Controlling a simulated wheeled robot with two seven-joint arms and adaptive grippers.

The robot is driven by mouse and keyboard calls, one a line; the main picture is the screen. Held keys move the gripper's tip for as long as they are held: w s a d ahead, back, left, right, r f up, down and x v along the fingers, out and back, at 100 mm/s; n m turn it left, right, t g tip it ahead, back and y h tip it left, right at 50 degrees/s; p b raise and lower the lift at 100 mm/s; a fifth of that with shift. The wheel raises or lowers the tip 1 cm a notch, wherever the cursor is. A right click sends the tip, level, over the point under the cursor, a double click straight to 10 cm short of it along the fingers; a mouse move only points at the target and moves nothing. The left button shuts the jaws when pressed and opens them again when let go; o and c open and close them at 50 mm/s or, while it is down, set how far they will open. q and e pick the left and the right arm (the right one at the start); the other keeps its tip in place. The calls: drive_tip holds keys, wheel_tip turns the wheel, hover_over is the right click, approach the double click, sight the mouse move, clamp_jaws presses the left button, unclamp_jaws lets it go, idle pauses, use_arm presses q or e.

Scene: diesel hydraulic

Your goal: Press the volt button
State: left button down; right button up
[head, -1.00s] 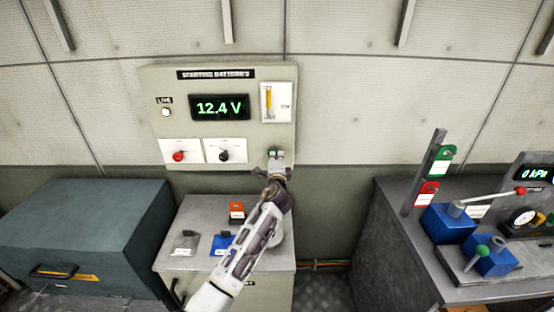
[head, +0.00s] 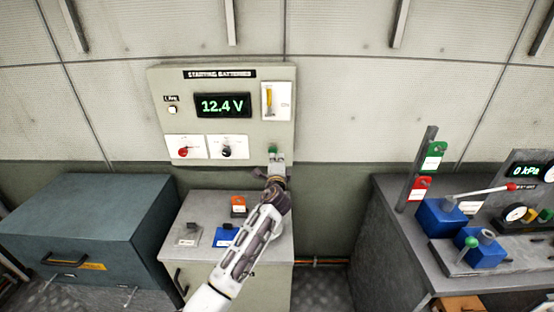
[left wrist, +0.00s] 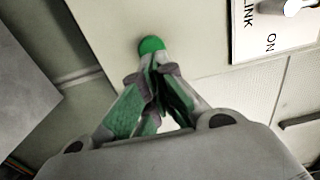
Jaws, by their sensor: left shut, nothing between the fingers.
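A round green button (head: 272,150) sits at the lower right of the starting batteries panel (head: 279,125); its label cannot be read, so I cannot confirm it is the volt button. It also shows in the left wrist view (left wrist: 151,45). The panel's display (head: 222,105) reads 12.4 V. My left gripper (head: 275,163) is just below the button in the head view. In the left wrist view its closed, empty fingertips (left wrist: 157,72) point at the button and lie very near it; I cannot tell whether they touch. My right gripper is not in view.
A red knob (head: 183,152) and a black knob (head: 227,151) are on the panel's lower left. A link switch (head: 269,101) is above the button. A cabinet (head: 191,211) with blue, orange and grey items stands below. A bench (head: 390,240) is at right.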

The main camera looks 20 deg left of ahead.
use_arm(q)
drive_tip(key=b+v, duration=0.1)
drive_tip(key=v, duration=0.8)
drive_tip(key=shift+f+b, duration=0.15)
drive_tip(key=shift+b, duration=0.2)
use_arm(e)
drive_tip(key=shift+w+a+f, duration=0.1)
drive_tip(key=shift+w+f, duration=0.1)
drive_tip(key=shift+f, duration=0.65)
use_arm(q)
drive_tip(key=shift+s, duration=0.1)
drive_tip(key=shift+a+f, duration=0.1)
